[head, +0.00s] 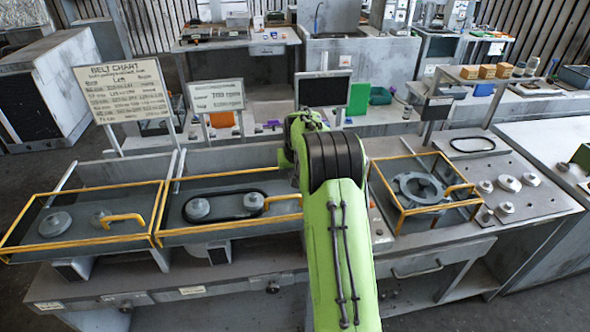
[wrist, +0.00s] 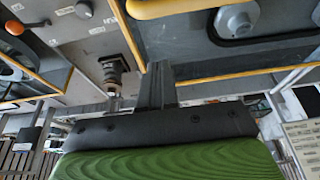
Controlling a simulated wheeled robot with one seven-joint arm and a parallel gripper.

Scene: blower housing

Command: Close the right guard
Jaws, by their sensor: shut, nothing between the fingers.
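The right guard (head: 398,218) is a yellow-edged frame with a yellow handle (head: 460,188), over a round grey flanged part (head: 418,187) on the bench. It looks low over the bench, but I cannot tell if it sits fully down. A yellow edge, probably this guard's, shows at the left of the wrist view (wrist: 38,75). My gripper (wrist: 157,80) is shut and empty, its dark fingers between that edge and the middle guard. In the head view my green arm hides it.
The middle guard (head: 157,215) covers a belt and pulleys; its handle (wrist: 170,8) is near my fingers. A left guard (head: 85,250) stands beside it. A dark cylindrical fitting (wrist: 115,75) and an orange button (wrist: 14,27) are left of my fingers. Signs (head: 123,90) and a small screen (head: 323,90) stand behind.

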